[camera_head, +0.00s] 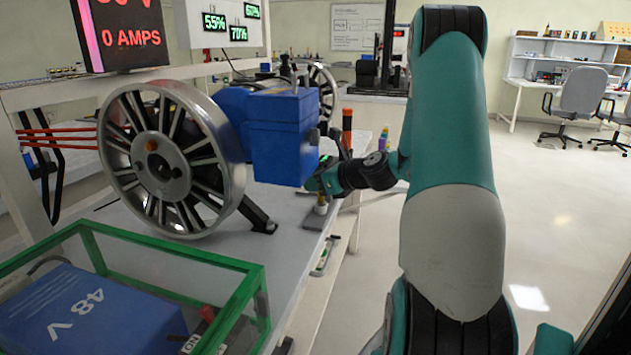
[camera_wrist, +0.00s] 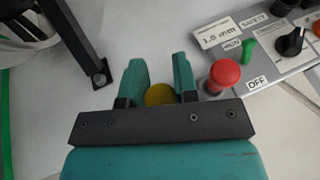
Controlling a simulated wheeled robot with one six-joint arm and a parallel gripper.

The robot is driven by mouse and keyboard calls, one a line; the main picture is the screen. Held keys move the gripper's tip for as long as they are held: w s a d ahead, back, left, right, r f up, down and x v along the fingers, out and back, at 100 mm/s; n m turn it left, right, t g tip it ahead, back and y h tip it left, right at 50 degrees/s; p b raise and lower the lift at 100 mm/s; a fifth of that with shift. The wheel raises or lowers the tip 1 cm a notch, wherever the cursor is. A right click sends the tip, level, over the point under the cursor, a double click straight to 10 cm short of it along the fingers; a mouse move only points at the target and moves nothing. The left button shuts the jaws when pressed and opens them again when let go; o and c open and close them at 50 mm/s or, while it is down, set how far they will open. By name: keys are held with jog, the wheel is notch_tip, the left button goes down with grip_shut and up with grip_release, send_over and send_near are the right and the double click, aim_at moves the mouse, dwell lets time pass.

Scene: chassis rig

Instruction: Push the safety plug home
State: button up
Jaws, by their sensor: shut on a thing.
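My gripper (camera_wrist: 160,66) has its two teal fingers on either side of a yellow round piece (camera_wrist: 159,95), and it is shut on it. This piece may be the safety plug, but its lower part is hidden, so I cannot tell how deep it sits. In the head view my gripper (camera_head: 318,183) is low beside the blue box (camera_head: 290,140), above the bench's right edge.
A large spoked wheel (camera_head: 165,160) stands on the bench (camera_head: 230,262), left of my gripper. A green-framed case (camera_head: 215,262) with a blue 48 V battery (camera_head: 70,310) is in front. A black foot (camera_wrist: 99,78) stands left of the fingers. Open floor lies right.

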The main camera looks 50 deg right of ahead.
jog(key=shift+f+b, duration=0.35)
jog(key=shift+f, duration=1.15)
dwell(0.5)
jog(key=o, duration=1)
jog(key=shift+s, duration=0.1)
jog(key=p+v, duration=0.2)
jog(key=v, duration=1.5)
jog(key=shift+s+r, duration=0.1)
jog(key=shift+r, duration=0.05)
